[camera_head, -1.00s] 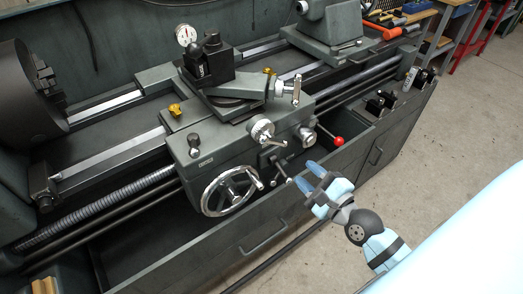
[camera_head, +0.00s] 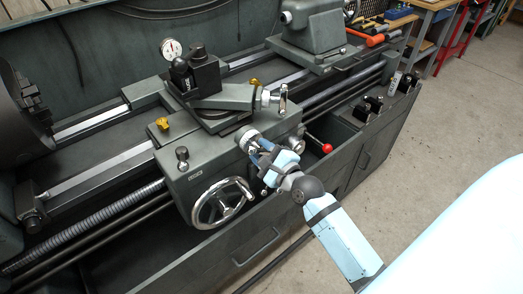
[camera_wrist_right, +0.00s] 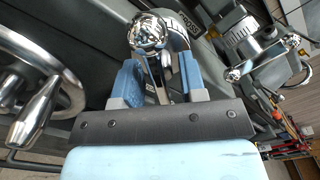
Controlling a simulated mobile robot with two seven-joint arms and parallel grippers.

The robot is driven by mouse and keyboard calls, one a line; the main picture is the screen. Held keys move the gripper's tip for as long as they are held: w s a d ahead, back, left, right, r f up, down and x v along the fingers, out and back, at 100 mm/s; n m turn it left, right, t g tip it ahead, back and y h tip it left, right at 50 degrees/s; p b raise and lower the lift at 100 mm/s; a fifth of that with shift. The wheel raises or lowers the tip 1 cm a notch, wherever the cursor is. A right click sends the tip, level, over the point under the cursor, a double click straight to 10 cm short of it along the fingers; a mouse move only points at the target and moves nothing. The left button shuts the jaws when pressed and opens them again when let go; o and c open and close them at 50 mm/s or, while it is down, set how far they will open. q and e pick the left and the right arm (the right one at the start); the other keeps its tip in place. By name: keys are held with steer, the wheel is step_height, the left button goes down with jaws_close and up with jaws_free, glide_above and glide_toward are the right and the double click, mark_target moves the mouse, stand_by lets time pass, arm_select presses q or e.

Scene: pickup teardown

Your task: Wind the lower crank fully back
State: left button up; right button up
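The lower crank (camera_head: 248,140), with a chrome dial, sits on the front of the lathe carriage above the handwheel; my right gripper partly hides it in the head view. In the right wrist view a shiny chrome ball and arm (camera_wrist_right: 148,32), seemingly the crank's, show at and between the fingertips. My right gripper (camera_head: 262,160) is at the crank, its blue fingers (camera_wrist_right: 160,78) apart on either side of the chrome part. I cannot tell whether they touch it. My left gripper is out of view.
The upper crank (camera_head: 275,98) is just above, and shows to the right in the wrist view (camera_wrist_right: 243,42). The chrome handwheel (camera_head: 222,203) is lower left. A red-knobbed lever (camera_head: 326,147) sticks out to the right. Open floor (camera_head: 430,130) lies right of the lathe.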

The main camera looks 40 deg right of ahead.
steer(key=shift+w, duration=0.1)
steer(key=c, duration=0.7)
